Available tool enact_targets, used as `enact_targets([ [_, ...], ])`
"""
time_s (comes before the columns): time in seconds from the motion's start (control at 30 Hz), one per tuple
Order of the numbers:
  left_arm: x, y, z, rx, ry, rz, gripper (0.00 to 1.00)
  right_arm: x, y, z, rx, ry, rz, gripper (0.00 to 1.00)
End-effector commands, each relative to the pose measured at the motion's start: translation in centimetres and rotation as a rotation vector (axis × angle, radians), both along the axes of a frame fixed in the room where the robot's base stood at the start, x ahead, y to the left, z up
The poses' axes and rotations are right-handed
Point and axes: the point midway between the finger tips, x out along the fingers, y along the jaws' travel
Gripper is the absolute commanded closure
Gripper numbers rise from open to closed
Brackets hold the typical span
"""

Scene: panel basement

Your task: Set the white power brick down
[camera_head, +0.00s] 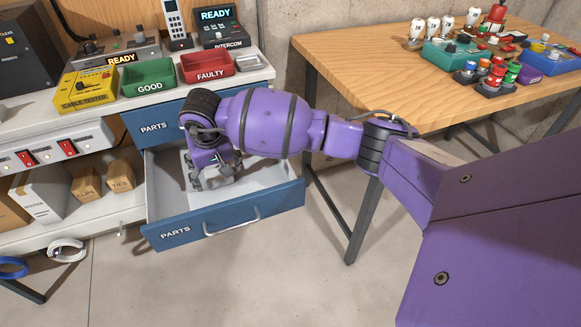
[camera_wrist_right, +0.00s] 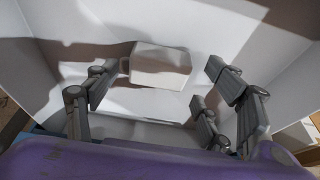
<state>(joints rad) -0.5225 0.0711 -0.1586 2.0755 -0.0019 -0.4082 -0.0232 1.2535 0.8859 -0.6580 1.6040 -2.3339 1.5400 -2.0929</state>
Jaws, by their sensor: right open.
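The white power brick (camera_wrist_right: 160,65) is a pale box lying in the open drawer, between and beyond my open fingertips in the right wrist view. My right gripper (camera_head: 212,184) reaches down into the open blue parts drawer (camera_head: 278,200). In the right wrist view the right gripper (camera_wrist_right: 158,88) has its fingers spread wide, with gaps between them and the brick. In the head view my wrist and fingers hide most of the brick. My left gripper is out of view.
Green (camera_head: 148,77) and red (camera_head: 207,68) bins and a yellow cable tester (camera_head: 90,88) stand on the bench above the drawer. The drawer's right side is clear.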

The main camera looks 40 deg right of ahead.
Motion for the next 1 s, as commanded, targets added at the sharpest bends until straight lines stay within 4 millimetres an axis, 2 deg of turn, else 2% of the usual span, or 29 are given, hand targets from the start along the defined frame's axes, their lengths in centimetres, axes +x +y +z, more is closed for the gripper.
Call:
enact_targets([
  [0.03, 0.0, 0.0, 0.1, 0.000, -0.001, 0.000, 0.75, 0.0, 0.1, 1.3, -0.002, -0.009, 0.003, 0.25],
  [0.3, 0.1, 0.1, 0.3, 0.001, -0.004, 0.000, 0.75, -1.7, 0.5, 6.9, -0.002, -0.009, 0.002, 0.25],
  [0.5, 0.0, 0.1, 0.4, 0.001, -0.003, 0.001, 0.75, -2.6, 0.8, 9.7, -0.002, -0.006, 0.001, 0.25],
  [0.67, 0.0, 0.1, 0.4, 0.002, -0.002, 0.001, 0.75, -2.9, 0.9, 10.4, -0.002, -0.004, 0.002, 0.25],
  [1.0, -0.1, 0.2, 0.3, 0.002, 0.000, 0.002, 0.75, -3.0, 0.9, 10.4, -0.001, -0.003, 0.001, 0.25],
])
